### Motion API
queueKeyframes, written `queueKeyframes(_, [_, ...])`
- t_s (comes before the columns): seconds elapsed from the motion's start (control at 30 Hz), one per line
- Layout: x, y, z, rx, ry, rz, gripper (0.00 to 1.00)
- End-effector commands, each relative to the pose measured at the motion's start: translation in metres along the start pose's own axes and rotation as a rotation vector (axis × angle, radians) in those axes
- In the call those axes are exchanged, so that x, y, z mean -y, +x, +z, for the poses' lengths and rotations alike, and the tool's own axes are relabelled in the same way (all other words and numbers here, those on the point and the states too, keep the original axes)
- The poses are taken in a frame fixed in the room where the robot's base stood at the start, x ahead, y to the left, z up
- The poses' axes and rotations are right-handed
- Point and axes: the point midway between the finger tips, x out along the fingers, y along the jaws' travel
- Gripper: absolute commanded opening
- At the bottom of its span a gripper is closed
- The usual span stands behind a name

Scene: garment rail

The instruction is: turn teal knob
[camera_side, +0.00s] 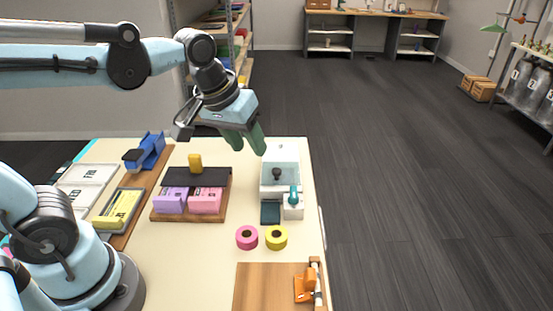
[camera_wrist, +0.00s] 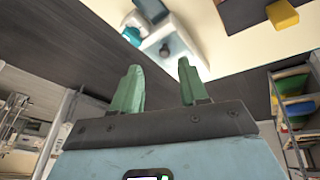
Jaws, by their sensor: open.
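The teal knob (camera_side: 294,193) stands on a small white block at the front right of a white device (camera_side: 281,155) near the table's right edge. In the wrist view a teal part (camera_wrist: 132,34) shows at the upper left, beside the white device. My gripper (camera_side: 246,149) has two green fingers, spread apart with nothing between them. It hangs in the air above the table, up and behind the knob in the side view. The green fingertips (camera_wrist: 159,68) also show in the wrist view, apart from the knob.
A dark round-topped knob (camera_side: 276,173) stands on the same device. Pink tape (camera_side: 247,238) and yellow tape (camera_side: 277,237) lie in front. Left are a wooden holder (camera_side: 160,216) with purple and pink blocks, a yellow block (camera_side: 195,162) and a blue tool (camera_side: 150,150). An orange dispenser (camera_side: 304,287) sits at the front.

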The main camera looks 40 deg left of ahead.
Motion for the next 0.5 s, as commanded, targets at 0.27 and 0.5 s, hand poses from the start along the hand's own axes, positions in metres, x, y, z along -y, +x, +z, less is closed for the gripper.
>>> queueKeyframes(0.27, [-0.044, 0.01, -0.033, 0.194, -0.266, -0.094, 0.44])
queueKeyframes(0.5, [-0.07, 0.025, -0.045, 0.294, -0.435, -0.194, 0.44])
